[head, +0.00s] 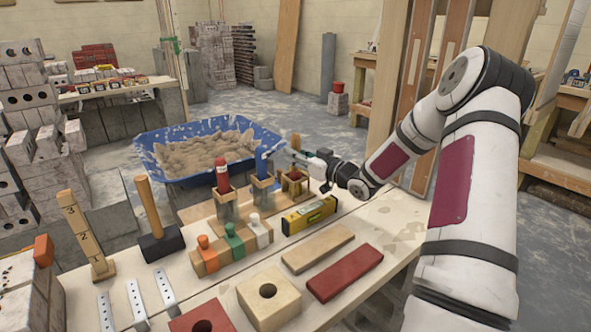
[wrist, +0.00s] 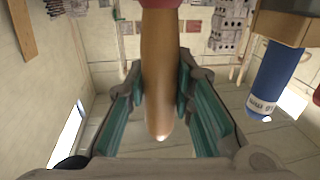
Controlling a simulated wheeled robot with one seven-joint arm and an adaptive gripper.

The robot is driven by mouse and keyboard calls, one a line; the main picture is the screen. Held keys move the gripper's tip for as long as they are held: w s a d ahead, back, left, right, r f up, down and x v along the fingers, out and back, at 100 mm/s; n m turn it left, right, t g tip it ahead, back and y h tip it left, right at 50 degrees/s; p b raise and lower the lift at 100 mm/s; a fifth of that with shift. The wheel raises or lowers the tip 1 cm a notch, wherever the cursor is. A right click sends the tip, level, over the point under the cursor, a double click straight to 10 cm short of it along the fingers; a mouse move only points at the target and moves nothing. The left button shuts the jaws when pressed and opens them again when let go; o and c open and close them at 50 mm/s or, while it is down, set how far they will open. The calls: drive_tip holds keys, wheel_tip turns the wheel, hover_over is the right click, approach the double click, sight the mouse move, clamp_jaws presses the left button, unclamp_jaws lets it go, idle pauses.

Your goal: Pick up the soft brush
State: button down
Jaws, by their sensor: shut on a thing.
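The soft brush shows in the wrist view as a smooth brown wooden handle (wrist: 158,75), with a dark red part at the picture's top edge. I take it for the brush; its bristles are not visible. My gripper (wrist: 160,100) is shut around this handle, with a teal-lined finger on each side. In the head view my gripper (head: 300,157) is at the right end of the tool holder, with the handle tip (head: 295,141) rising above it. The brush's lower part is around the right wooden socket (head: 292,187); I cannot tell whether it is clear of it.
A blue-handled tool (head: 260,163) stands close by in the middle socket and also shows in the wrist view (wrist: 265,82). A red-handled one (head: 222,176) stands left of it. A yellow level (head: 309,215) lies in front. A blue mortar tub (head: 180,178) is behind.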

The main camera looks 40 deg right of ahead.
sight(296, 134)
wheel_tip(296, 134, up, 10)
drive_tip(key=p, duration=0.3)
drive_tip(key=shift+p, duration=0.3)
drive_tip(key=c, duration=2.1)
unclamp_jaws()
drive_tip(key=shift+c, duration=0.2)
clamp_jaws()
